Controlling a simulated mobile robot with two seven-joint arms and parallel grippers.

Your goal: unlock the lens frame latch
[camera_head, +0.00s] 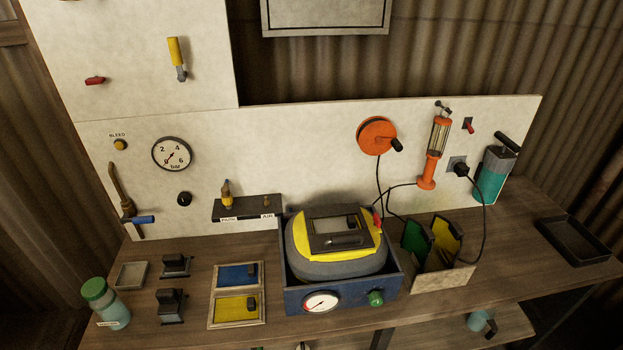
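A grey and yellow helmet-like hood (304,262) sits in an open blue box (340,297) at the middle of the bench. On its top is a dark rectangular lens frame (317,240) around a greyish window (335,223). A small dark bar (345,240), which looks like the latch, lies along the frame's near edge. Whether it is locked cannot be told at this size. A red piece (377,218) shows at the hood's right side. Neither of my grippers is in view.
A holder (440,280) with green and yellow plates stands close right of the box. A blue and yellow panel (237,294) lies left. A hand lamp (434,152), orange reel (377,136) and cable hang behind. Bare bench shows at the right, before a black tray (573,241).

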